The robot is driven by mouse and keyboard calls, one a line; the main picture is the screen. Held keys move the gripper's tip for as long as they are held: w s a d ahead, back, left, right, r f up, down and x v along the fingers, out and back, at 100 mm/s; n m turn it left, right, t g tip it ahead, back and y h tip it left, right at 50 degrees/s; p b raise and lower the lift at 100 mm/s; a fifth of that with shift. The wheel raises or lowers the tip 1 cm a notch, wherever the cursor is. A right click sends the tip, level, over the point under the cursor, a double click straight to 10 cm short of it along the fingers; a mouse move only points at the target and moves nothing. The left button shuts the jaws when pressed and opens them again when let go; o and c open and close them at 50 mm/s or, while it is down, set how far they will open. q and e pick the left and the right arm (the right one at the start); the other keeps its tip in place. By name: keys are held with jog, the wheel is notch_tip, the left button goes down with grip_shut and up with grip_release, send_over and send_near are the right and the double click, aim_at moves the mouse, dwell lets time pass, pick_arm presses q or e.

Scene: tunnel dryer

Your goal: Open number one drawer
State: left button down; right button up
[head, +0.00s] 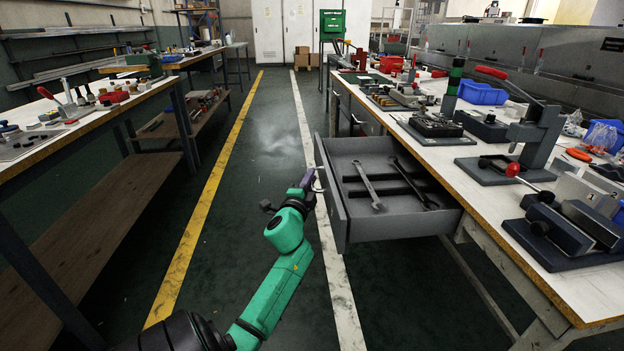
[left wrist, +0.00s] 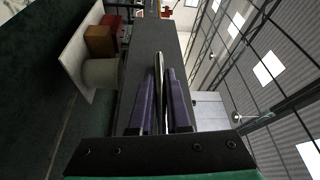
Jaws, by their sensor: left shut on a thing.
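A grey drawer (head: 331,192) is pulled out of the right-hand workbench into the aisle. Two wrenches (head: 370,187) lie inside it. No number on it can be read. My left gripper (head: 312,179) is at the drawer's front face, shut on its curved metal handle (head: 320,180). In the left wrist view, the purple fingers of the left gripper (left wrist: 162,90) lie on both sides of the shiny handle (left wrist: 160,62), beside the dark drawer front (left wrist: 150,38). My right gripper is in neither view.
The right-hand workbench (head: 535,294) carries several fixtures, blue bins and hand tools. Another workbench (head: 97,119) with a lower shelf stands on the left. The aisle floor between them is clear, with a yellow line (head: 197,222) and a white line (head: 338,285).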

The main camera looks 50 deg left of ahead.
pick_arm(q)
jog(key=c, duration=0.9)
grip_release()
jog(key=p+v, duration=0.1)
jog(key=v, duration=1.3)
jog(key=shift+s+d+f, duration=0.1)
jog(key=shift+s+d, duration=0.1)
jog(key=shift+s, duration=0.05)
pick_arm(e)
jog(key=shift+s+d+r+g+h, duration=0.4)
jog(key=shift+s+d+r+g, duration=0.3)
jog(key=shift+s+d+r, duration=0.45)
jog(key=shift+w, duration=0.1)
